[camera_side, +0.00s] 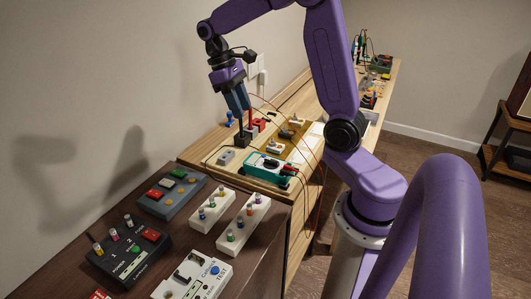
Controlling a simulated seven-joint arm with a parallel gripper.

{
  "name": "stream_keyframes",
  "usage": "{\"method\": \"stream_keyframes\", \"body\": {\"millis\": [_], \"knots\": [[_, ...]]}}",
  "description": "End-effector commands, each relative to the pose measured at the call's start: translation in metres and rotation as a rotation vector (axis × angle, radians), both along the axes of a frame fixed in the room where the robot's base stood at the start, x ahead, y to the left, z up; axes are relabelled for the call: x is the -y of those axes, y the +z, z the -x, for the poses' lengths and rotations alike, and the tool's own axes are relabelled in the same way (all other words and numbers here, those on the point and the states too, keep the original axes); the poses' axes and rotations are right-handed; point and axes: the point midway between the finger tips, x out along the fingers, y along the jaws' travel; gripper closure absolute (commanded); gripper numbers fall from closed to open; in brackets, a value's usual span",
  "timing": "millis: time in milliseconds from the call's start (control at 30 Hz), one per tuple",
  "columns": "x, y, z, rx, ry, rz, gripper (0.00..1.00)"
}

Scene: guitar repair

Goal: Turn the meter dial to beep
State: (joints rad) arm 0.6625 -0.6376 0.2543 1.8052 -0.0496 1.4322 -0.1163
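The meter (262,167) is a teal and white handheld multimeter. It lies face up on a light wooden board (238,169) on the bench. Its dial is a small dark spot on its face, too small to read the setting. Red and black plugs sit at its right end, with thin leads running from them. My gripper (243,136) points down above the back left part of the board, behind and to the left of the meter. It appears apart from the dial. Its fingertips look dark and close together, but the gap between them is unclear.
Thin orange leads arch over the board. Pedals (130,247) and white blocks with knobs (243,223) cover the darker table in front. A wall runs along the left.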

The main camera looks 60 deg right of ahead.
Motion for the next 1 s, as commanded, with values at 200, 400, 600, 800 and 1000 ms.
{"method": "stream_keyframes", "body": {"millis": [200,400,600,800,1000], "knots": [[0.03,0.0,-0.008,-0.037,-0.097,-0.001,0.61],[0.034,-0.009,-0.004,-0.044,-0.109,-0.002,0.61],[0.033,-0.038,0.009,-0.046,-0.107,-0.002,0.61],[0.034,-0.073,0.024,-0.045,-0.108,-0.002,0.61],[0.033,-0.108,0.038,-0.046,-0.108,-0.002,0.61]]}}
